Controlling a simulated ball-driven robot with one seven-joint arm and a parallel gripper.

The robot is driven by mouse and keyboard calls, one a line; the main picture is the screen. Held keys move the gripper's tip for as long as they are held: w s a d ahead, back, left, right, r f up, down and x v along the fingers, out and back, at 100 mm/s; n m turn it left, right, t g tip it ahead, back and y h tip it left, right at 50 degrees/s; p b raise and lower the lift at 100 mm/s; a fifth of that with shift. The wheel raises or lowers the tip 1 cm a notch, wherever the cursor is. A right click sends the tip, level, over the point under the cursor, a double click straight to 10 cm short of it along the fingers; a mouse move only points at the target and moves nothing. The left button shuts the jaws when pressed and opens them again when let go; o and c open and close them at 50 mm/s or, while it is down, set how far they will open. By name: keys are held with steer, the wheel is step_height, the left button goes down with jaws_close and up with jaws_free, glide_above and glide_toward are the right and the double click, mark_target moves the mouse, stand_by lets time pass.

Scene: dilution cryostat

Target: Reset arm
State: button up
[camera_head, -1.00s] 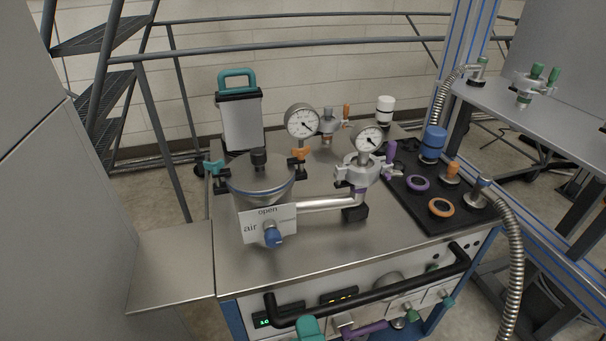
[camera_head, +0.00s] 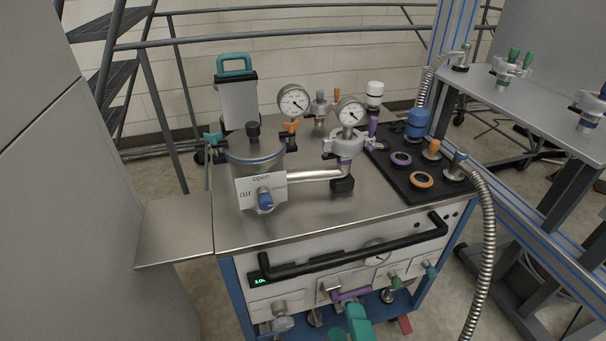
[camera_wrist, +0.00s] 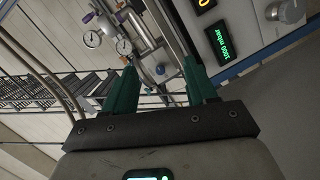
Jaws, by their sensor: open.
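My gripper (camera_wrist: 160,64) shows in the wrist view with its two teal fingers spread apart and nothing between them. Beyond the fingers are the steel piping and gauges of the cart, at a distance. In the head view, a teal shape (camera_head: 357,322) at the bottom edge looks like one of my fingers, low in front of the cart; the rest of the arm is out of frame.
The cart (camera_head: 240,232) carries a steel vessel (camera_head: 254,163), two gauges, a teal-handled canister (camera_head: 239,100) and a black mat with rings. A black handle bar (camera_head: 350,250) and valves project from its front. A flexible metal hose (camera_head: 489,230) hangs at the right, beside a grey shelf (camera_head: 510,100).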

steer(key=s+d+f+m+g+h, duration=0.2)
steer(key=d+f+m+g+h, duration=0.55)
steer(key=d, duration=0.75)
steer(key=s+d+f+m+g+y, duration=0.35)
steer(key=s+f, duration=0.25)
steer(key=s, duration=0.2)
steer(key=s+d+f+m+g+y, duration=0.2)
steer(key=s+f+m+g, duration=0.25)
steer(key=s+f, duration=0.25)
step_height(320, 180, up, 15)
steer(key=p, duration=1.4)
steer(key=shift+d+f, duration=0.15)
